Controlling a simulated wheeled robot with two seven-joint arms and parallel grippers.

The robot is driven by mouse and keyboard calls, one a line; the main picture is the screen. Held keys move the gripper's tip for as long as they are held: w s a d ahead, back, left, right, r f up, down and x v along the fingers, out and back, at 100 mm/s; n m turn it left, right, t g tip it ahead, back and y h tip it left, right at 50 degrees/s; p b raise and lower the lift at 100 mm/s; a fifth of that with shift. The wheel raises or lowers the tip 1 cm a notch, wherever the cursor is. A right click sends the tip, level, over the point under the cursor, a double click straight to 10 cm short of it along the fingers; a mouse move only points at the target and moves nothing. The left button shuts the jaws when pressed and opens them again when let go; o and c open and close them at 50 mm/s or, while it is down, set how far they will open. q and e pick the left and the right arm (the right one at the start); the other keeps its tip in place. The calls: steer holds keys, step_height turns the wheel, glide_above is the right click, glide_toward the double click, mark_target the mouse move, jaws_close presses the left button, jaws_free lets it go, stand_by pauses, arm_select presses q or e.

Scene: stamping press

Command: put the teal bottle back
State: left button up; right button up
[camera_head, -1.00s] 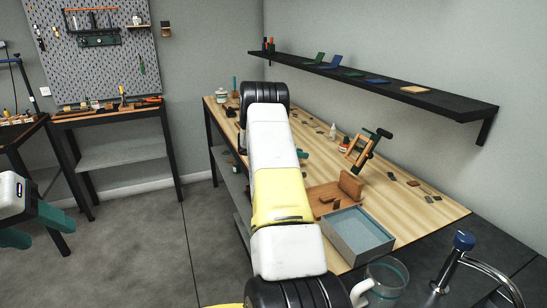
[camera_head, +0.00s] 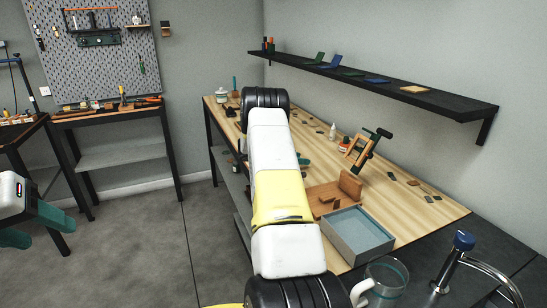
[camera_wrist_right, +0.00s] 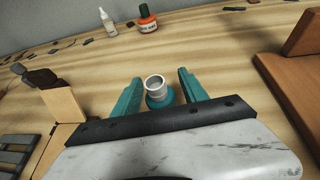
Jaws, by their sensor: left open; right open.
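The teal bottle (camera_wrist_right: 158,100) has a pale grey cap or neck and shows in the right wrist view, between the fingers of my right gripper (camera_wrist_right: 160,76). The gripper is open, with a gap visible on each side of the bottle. The bottle's lower part is hidden behind the gripper body. In the head view my right arm hides the bottle, and only a bit of teal finger (camera_head: 304,162) shows beside the arm. My left gripper (camera_head: 32,226) is open and empty over the floor at the far left.
The wooden workbench (camera_head: 430,212) holds a blue-grey tray (camera_head: 358,234), a brown wooden stand (camera_head: 349,185) and a green-and-wood frame (camera_head: 362,150). A black wall shelf (camera_head: 440,98) overhangs the bench.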

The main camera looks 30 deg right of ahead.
steer(key=v, duration=1.1)
steer(key=shift+a+r, duration=0.1)
steer(key=shift+a, duration=0.1)
steer(key=shift+a+r, duration=0.25)
steer(key=s+a+r+m+t+y, duration=0.2)
steer(key=s+a+r+m+y, duration=0.3)
steer(key=s+a, duration=0.6)
steer(key=s+a+r+m+t+y, duration=0.2)
steer(key=s+a+r+m+y, duration=0.3)
steer(key=s+a, duration=0.5)
steer(key=s+a+r+m+t+y, duration=0.2)
steer(key=s+a+r+m+y, duration=0.3)
steer(key=s+a, duration=0.6)
step_height(320, 180, up, 3)
steer(key=s+m, duration=0.2)
steer(key=shift+s+a+y, duration=0.3)
steer(key=shift+s, duration=0.05)
